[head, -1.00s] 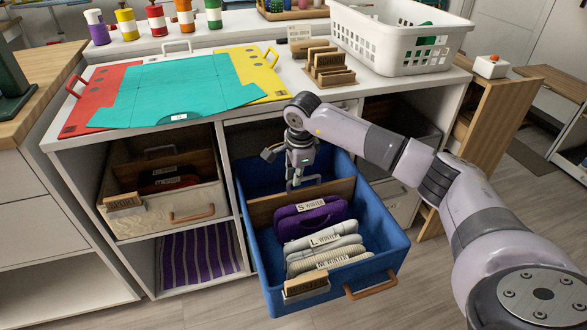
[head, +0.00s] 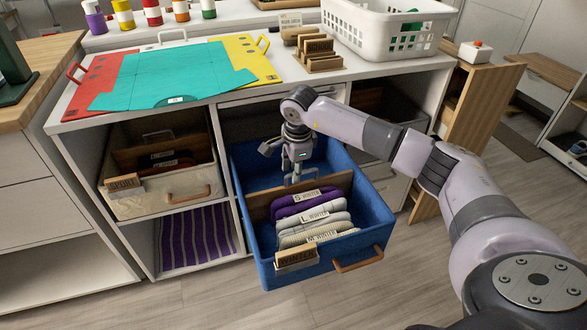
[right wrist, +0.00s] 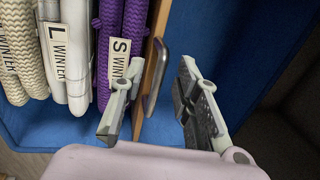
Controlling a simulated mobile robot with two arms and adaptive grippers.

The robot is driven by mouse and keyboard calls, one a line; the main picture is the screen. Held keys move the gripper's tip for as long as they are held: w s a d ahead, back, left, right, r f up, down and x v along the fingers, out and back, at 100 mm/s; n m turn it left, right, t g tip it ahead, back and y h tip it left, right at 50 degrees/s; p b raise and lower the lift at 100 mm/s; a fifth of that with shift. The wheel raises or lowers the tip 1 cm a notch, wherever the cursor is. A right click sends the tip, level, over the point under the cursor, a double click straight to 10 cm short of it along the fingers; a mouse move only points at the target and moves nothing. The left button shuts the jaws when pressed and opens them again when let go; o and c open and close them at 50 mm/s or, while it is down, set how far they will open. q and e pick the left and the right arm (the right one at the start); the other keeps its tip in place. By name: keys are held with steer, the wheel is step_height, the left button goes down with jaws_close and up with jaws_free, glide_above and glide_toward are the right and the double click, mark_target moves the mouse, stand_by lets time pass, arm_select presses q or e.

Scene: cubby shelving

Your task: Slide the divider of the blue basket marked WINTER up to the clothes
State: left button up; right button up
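The blue basket (head: 369,222) is pulled out, with a wooden WINTER tag (head: 297,259) on its front. Its brown divider (head: 258,213) stands upright across it, right beside the folded clothes: purple (head: 284,209), white (head: 330,222) and cream knit (head: 300,240). The divider (right wrist: 151,60) also shows in the right wrist view, with a dark handle (right wrist: 154,80) on its clear side. My right gripper (head: 293,178) is over the divider; in the wrist view its fingers (right wrist: 158,90) are apart, one on each side of the divider. My left gripper is out of view.
The basket's back part (right wrist: 235,40) is empty. A beige SPORT basket (head: 150,206) sits in the left cubby above a striped purple cloth (head: 195,235). On the countertop lie a teal folding board (head: 180,75) and a white laundry basket (head: 385,30).

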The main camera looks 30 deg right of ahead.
step_height(320, 180, up, 12)
steer(key=s, duration=0.2)
steer(key=shift+s+a, duration=0.15)
steer(key=shift+a, duration=0.1)
steer(key=shift+f, duration=0.1)
